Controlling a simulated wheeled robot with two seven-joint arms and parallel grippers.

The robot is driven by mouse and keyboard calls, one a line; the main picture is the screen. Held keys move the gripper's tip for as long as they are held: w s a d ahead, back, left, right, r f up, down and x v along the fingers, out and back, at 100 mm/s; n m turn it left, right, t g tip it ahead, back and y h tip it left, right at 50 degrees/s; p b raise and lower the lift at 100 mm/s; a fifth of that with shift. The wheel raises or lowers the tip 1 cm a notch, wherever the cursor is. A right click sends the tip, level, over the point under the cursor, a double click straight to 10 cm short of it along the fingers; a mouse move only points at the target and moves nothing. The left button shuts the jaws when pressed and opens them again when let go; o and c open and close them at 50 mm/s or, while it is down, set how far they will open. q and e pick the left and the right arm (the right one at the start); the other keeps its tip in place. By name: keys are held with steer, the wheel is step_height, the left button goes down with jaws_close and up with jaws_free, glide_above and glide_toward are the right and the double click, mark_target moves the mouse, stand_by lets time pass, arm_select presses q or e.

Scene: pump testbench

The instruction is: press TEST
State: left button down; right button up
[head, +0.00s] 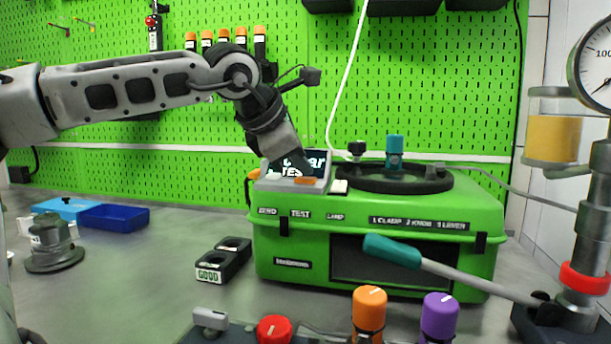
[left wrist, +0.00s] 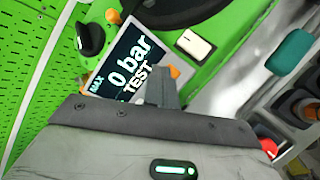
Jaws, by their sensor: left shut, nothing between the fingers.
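The green test unit (head: 470,205) stands on the bench, with ZERO, TEST and LAMP labels on its front edge. An orange button (head: 305,180) sits above the TEST label (head: 300,214); part of it also shows beside the fingers in the left wrist view (left wrist: 174,72). My left gripper (head: 303,172) is shut and empty, pointing down at the orange button. I cannot tell whether the fingertips touch it. In the left wrist view the shut fingers (left wrist: 163,88) partly cover the display (left wrist: 125,65), which reads "0 bar" and "TEST". My right gripper is not in view.
A white switch (head: 338,186) sits right of the orange button. A black ring (head: 395,180) with a teal knob (head: 394,150) is on the unit's top. A teal-handled lever (head: 395,250) crosses the front. A GOOD-marked black holder (head: 223,260) stands to the left.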

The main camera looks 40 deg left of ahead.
mark_target(300, 179)
arm_select(q)
steer(key=shift+r+p, duration=0.65)
steer(key=shift+r, duration=0.2)
step_height(300, 179, up, 5)
steer(key=p, duration=0.4)
stand_by(0.6)
